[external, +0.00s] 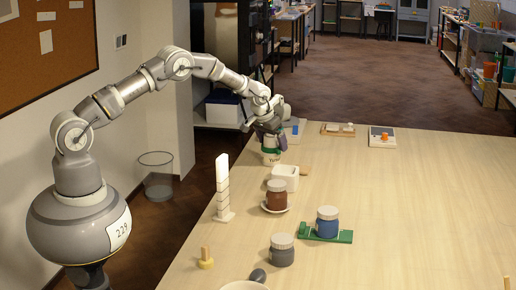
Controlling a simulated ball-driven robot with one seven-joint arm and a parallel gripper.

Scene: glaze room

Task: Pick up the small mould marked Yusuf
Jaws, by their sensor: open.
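A small pale mould (271,160) with dark lettering, which seems to read Yusuf, stands on the table near its left far edge. Something green shows at its top. My gripper (269,146) is open and points down right over the mould. Its fingers are at the mould's upper part and hide some of it. I cannot tell whether they touch it or are around it.
Nearby are a brown jar (276,198), a blue jar (327,224), a grey jar (282,254) and an upright white strip (222,188). The table's right side is clear.

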